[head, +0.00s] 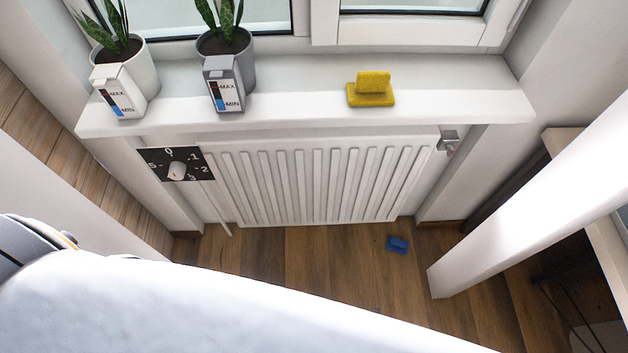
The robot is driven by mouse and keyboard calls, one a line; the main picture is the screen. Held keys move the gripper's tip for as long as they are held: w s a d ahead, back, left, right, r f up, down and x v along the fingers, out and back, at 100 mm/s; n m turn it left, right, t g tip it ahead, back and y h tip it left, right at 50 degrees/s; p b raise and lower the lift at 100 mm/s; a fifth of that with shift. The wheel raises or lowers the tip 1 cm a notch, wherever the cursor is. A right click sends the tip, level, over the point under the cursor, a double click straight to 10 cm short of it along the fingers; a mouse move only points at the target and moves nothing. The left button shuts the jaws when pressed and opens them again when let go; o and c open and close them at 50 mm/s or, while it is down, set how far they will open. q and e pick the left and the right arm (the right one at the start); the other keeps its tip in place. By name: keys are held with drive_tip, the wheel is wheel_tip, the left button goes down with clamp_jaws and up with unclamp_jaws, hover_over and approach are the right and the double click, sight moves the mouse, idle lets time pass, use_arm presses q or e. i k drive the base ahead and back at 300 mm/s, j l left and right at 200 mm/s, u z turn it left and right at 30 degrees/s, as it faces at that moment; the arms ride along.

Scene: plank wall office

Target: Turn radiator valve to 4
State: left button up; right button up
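The radiator valve (177,170) is a white knob in front of a black dial plate (158,157) at the upper left end of the white radiator (300,180). White numbers ring the plate; 0, 1, 2 and 5 can be read, while the lower ones are partly hidden by the knob. The knob's exact setting is too small to tell. Neither of my grippers shows in the head view, and nothing is seen touching the knob.
Above the radiator, the white sill (300,108) holds two potted plants (143,75) (232,68) with MAX/MIN gauges and a yellow sponge-like block (372,90). A blue block (397,244) lies on the wooden floor (310,250). A white post (530,200) stands right.

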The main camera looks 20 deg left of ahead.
sight(178, 170)
drive_tip(key=u, duration=1.7)
drive_tip(key=k+j, duration=0.1)
